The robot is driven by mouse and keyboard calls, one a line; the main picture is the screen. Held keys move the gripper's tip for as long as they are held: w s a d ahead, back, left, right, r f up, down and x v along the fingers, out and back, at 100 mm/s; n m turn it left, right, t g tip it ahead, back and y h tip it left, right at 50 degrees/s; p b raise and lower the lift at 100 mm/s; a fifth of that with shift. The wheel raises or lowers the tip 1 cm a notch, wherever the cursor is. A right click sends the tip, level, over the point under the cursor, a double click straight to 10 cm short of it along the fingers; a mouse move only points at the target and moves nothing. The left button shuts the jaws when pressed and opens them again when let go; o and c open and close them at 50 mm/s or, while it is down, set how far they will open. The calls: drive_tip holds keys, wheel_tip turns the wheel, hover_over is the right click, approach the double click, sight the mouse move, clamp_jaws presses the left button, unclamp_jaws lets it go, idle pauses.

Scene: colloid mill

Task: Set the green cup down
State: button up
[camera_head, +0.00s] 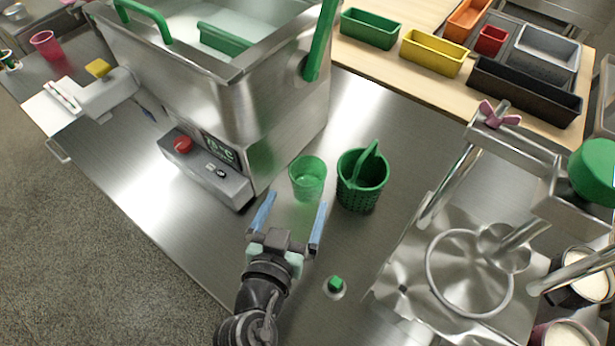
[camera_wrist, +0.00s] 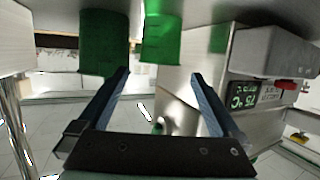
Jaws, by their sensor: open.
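The green translucent cup (camera_head: 308,178) stands upright on the steel table, between the steel bath and the green basket (camera_head: 362,190). My gripper (camera_head: 296,203) is open, its two blue fingers spread apart just in front of the cup. Nothing is held. In the wrist view, which is upside down, the cup (camera_wrist: 162,35) appears beyond and between the fingertips of my gripper (camera_wrist: 159,75). The basket (camera_wrist: 104,42) is to its left there. No contact between fingers and cup shows.
The steel bath (camera_head: 222,110) with a control box (camera_head: 205,170) stands close left of the cup. A green button (camera_head: 335,285) is on the table right of my gripper. The steel mill frame (camera_head: 470,270) is at right. Coloured bins (camera_head: 435,52) stand behind.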

approach(311, 166)
drive_tip(key=shift+w+d+r, duration=0.1)
drive_tip(key=shift+w+d, duration=0.05)
drive_tip(key=shift+w, duration=0.2)
drive_tip(key=shift+w+d+r, duration=0.1)
drive_tip(key=shift+w+d, duration=0.05)
drive_tip(key=shift+w, duration=0.25)
drive_tip(key=shift+f+p+x, duration=0.2)
drive_tip(key=shift+x, duration=1.15)
drive_tip(key=shift+f+p+x, duration=0.2)
drive_tip(key=shift+x, duration=1.15)
drive_tip(key=shift+s, duration=0.1)
drive_tip(key=shift+c, duration=0.2)
drive_tip(key=c, duration=1.3)
drive_tip(key=shift+r, duration=0.1)
